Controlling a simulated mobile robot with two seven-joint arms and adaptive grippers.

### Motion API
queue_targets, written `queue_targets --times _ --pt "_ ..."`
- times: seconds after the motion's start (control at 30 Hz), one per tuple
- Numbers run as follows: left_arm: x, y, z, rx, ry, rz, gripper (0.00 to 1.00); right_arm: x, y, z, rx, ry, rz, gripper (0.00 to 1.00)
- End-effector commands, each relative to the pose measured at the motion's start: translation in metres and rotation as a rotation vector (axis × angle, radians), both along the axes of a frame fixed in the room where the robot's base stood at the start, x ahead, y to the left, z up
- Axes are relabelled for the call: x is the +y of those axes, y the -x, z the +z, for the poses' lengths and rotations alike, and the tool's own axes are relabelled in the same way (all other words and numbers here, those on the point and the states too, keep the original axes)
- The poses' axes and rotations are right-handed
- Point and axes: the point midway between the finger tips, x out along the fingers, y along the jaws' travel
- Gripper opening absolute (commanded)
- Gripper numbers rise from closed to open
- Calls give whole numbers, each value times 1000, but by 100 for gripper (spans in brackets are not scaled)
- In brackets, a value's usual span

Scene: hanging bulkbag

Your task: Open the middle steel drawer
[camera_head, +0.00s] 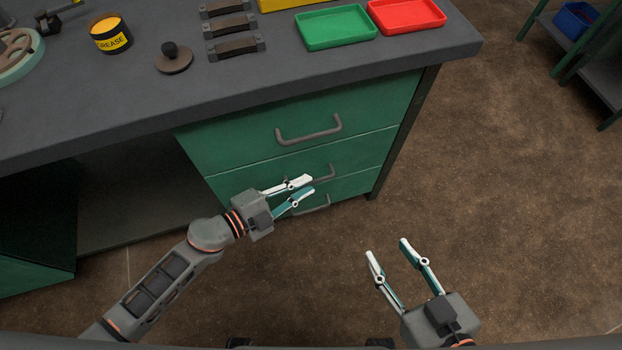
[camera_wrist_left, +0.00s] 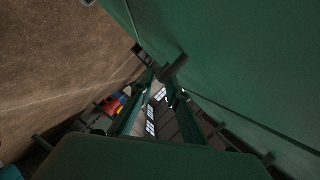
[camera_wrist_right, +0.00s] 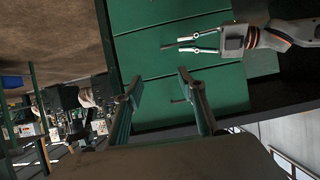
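The middle steel drawer (camera_head: 354,167) is green and looks closed, the second of three stacked fronts under the bench top. Its grey bar handle (camera_head: 330,173) is partly hidden by my left gripper (camera_head: 311,185). The fingertips of that gripper are at the handle, with a narrow gap between them; I cannot tell whether they grip the bar. In the left wrist view a dark bar end (camera_wrist_left: 176,66) shows at the fingertips. My right gripper (camera_head: 387,247) is open and empty above the floor, right of the drawers and apart from them.
The top drawer handle (camera_head: 309,131) is just above, the bottom handle (camera_head: 322,204) just below. The bench top (camera_head: 120,110) holds a grease can (camera_head: 111,36), a green tray (camera_head: 336,27), a red tray (camera_head: 406,15) and spare handles. Bare floor (camera_head: 500,200) lies to the right.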

Motion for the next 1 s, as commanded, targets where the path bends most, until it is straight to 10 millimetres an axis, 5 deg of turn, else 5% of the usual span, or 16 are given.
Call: queue_targets --times 0.2,0.53,0.63,1.0 --pt "-18 -13 -7 3 0 2 15 3 -1 2 -4 -19 -4 40" --pt "-22 -17 -6 0 -1 1 15 4 -2 4 -7 -24 -5 40" --pt "-22 -17 -6 1 0 1 0 4 -2 4 -7 -24 -5 40" --pt "-19 -16 -6 1 0 2 0 4 -2 5 -8 -24 -6 40"
